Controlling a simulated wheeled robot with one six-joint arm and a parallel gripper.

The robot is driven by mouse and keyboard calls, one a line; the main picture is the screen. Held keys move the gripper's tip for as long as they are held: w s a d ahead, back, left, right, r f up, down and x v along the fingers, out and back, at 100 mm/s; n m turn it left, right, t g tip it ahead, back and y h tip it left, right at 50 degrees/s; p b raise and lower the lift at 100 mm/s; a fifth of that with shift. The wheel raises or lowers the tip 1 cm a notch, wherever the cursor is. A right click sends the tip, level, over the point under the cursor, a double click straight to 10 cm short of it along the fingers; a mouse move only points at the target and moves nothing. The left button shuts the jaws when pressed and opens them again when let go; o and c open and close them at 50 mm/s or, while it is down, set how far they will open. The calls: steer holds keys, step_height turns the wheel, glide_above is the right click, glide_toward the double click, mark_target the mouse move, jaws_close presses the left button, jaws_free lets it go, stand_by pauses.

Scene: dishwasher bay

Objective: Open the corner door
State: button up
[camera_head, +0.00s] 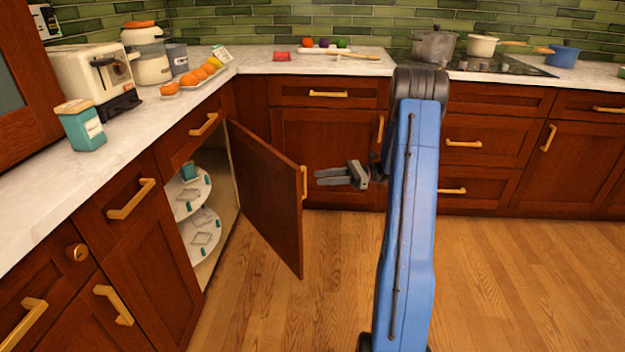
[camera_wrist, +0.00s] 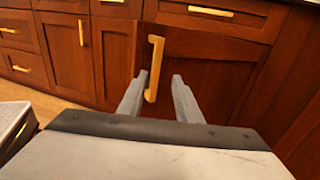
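The corner door (camera_head: 266,196) is a dark red-brown cabinet door that stands swung well open, with the inside of the cabinet showing to its left. Its brass handle (camera_head: 304,182) is at the door's free edge. My gripper (camera_head: 317,177) is just to the right of the handle, its fingers pointing left toward it. In the wrist view my gripper (camera_wrist: 160,76) has its fingers apart, with the handle (camera_wrist: 154,68) appearing between the tips. The head view shows a small gap between the fingertips and the handle, so it is not gripped.
The open cabinet holds round white shelves (camera_head: 200,232) with small teal items. Drawers and doors with brass handles line both sides. The marble counter (camera_head: 130,145) carries a toaster (camera_head: 95,75), a teal canister (camera_head: 82,126) and oranges. The wooden floor (camera_head: 270,310) in front is clear.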

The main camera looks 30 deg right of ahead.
steer(key=v, duration=1.1)
steer(key=shift+w, duration=0.15)
steer(key=shift+a, duration=0.1)
